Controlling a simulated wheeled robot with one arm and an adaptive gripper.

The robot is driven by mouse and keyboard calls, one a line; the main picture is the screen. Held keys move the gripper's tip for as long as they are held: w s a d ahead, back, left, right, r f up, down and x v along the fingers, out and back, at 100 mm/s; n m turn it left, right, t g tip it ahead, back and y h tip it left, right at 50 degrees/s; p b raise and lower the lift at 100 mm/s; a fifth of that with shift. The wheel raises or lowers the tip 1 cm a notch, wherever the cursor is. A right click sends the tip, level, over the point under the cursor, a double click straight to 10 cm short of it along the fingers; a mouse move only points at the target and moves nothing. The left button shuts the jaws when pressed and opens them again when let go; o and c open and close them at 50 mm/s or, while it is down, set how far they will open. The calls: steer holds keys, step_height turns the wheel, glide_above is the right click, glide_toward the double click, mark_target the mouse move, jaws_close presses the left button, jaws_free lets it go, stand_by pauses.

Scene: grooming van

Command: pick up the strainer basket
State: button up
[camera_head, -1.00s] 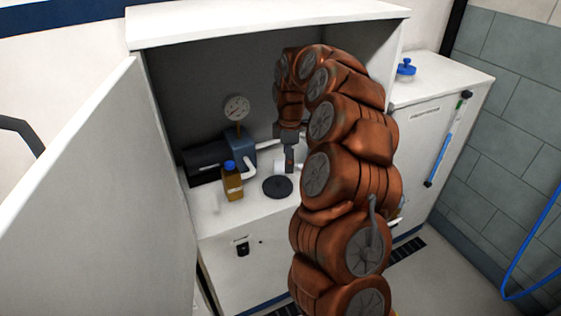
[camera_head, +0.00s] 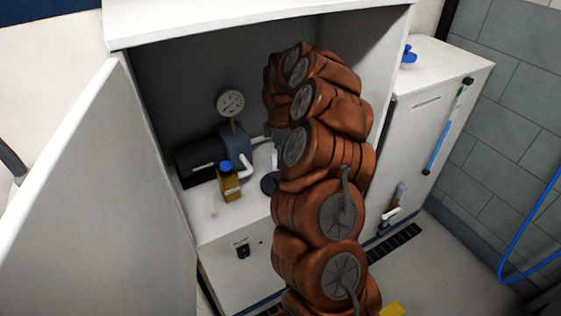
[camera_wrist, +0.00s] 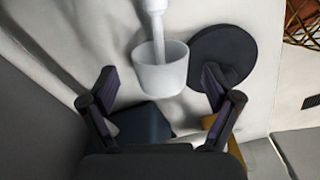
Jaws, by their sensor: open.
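A white, open-topped cup (camera_wrist: 160,75) stands on the white surface in the wrist view, with a white stem (camera_wrist: 157,30) reaching into its mouth. I take the cup to be the strainer; I cannot make out a separate basket inside it. My gripper (camera_wrist: 160,85) is open, its two dark fingers spread on either side of the cup's lower part in the picture. I see no contact. A round black disc (camera_wrist: 225,55) lies right of the cup.
An amber bottle with a blue cap (camera_head: 229,183) and a pump (camera_head: 202,160) with a gauge (camera_head: 230,103) stand left of my arm. Cabinet walls enclose the back and right, and an open door (camera_head: 110,190) stands at left. The surface's front left is clear.

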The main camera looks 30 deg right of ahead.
steer(key=shift+f, duration=1.25)
steer(key=c, duration=1.2)
steer(key=shift+r, duration=0.15)
steer(key=shift+c, duration=0.2)
steer(key=shift+r, duration=1.5)
steer(key=shift+s+r+b, duration=0.15)
steer(key=shift+s+b, duration=0.05)
steer(key=shift+b, duration=0.1)
steer(key=s+r+b, duration=0.2)
steer(key=s, duration=1.3)
step_height(320, 180, up, 7)
steer(key=p, duration=0.3)
steer(key=shift+s+d+f, duration=0.2)
steer(key=shift+s, duration=0.1)
